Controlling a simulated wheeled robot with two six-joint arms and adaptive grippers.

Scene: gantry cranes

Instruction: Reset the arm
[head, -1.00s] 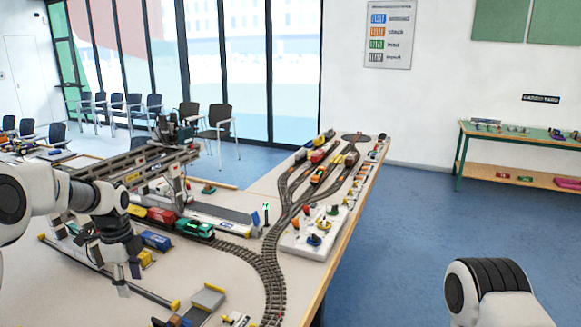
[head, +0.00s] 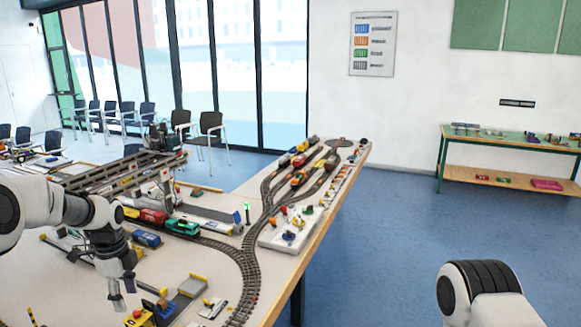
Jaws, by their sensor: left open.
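My left arm comes in from the left over the layout table. My left gripper (head: 123,296) points down with its fingers apart and nothing visible between them. It hangs above the table top, in front of the gantry crane (head: 110,178) and left of a small grey platform with yellow edges (head: 190,287). A blue wagon (head: 146,239) lies on the table just behind the gripper. On my right side only a white and black arm link shows at the lower right; my right gripper is out of view.
A train with a green locomotive (head: 183,227) stands on the curved track (head: 245,262). A white control board with coloured levers (head: 287,231) lies near the table's right edge. A yellow block (head: 140,318) sits at the near edge of view. The blue floor (head: 390,240) to the right is clear.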

